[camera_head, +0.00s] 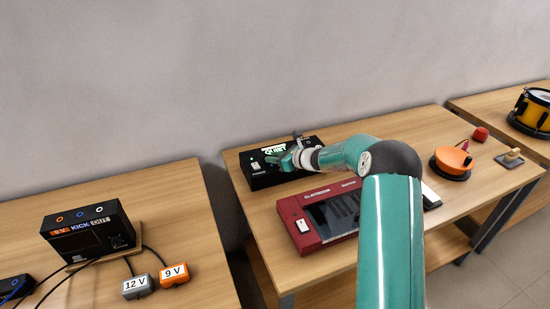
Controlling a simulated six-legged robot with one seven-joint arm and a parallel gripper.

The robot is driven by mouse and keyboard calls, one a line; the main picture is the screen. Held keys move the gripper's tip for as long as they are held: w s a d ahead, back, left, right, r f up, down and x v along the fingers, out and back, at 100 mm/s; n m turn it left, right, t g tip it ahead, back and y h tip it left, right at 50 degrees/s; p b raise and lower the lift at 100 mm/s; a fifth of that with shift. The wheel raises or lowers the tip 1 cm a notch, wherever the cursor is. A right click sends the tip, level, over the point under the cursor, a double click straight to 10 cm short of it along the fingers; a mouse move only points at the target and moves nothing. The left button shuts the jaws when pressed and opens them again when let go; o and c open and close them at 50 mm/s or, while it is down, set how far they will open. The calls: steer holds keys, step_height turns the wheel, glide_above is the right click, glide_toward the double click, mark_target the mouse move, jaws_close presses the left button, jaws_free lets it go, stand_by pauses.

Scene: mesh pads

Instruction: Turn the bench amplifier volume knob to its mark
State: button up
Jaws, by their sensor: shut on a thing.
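The bench amplifier (262,179) is a black box at the back left of the middle table. Its front has a lit green display and a white label reading something like "QUIET". My gripper (277,160) is at the amplifier's front, reached by my teal arm from the right. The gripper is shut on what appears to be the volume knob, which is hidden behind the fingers. The knob's mark cannot be made out.
A red device (312,228) lies in front of the amplifier, below my arm. A black kick box (88,234) and adapters (137,287) stand on the left table.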

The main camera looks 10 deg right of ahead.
steer(key=shift+a+r+m+t+h, duration=0.1)
steer(key=shift+r+m+t+h, duration=0.05)
steer(key=shift+m+t+h, duration=0.55)
steer(key=m+h, duration=0.1)
steer(key=m+t+h, duration=0.1)
steer(key=m+h, duration=0.2)
steer(key=shift+a+f+t+h, duration=0.2)
steer(key=shift+a+t+h, duration=0.05)
steer(key=shift+t+h, duration=0.05)
steer(key=shift+f+m+h, duration=0.15)
steer(key=shift+m+h, duration=1.05)
steer(key=shift+m, duration=0.1)
steer(key=shift+s+d+f+m+h, duration=0.1)
steer(key=shift+d+f+m+h, duration=0.1)
steer(key=shift+m+h, duration=0.55)
steer(key=shift+s+d+f+m+h, duration=0.15)
steer(key=shift+m+h, duration=0.4)
steer(key=shift+h, duration=0.4)
steer(key=shift+w+m+h, duration=0.1)
steer(key=shift+m+h, duration=0.8)
steer(key=shift+h, duration=0.1)
steer(key=shift+d+r+m+g+h, duration=0.15)
steer(key=shift+r+m+g+h, duration=0.1)
steer(key=shift+m+g+h, duration=0.5)
steer(key=shift+w+r+m+g+h, duration=0.15)
steer(key=shift+m+g+h, duration=0.9)
steer(key=shift+m+h, duration=0.7)
steer(key=shift+m, duration=0.3)
steer(key=shift+r, duration=0.1)
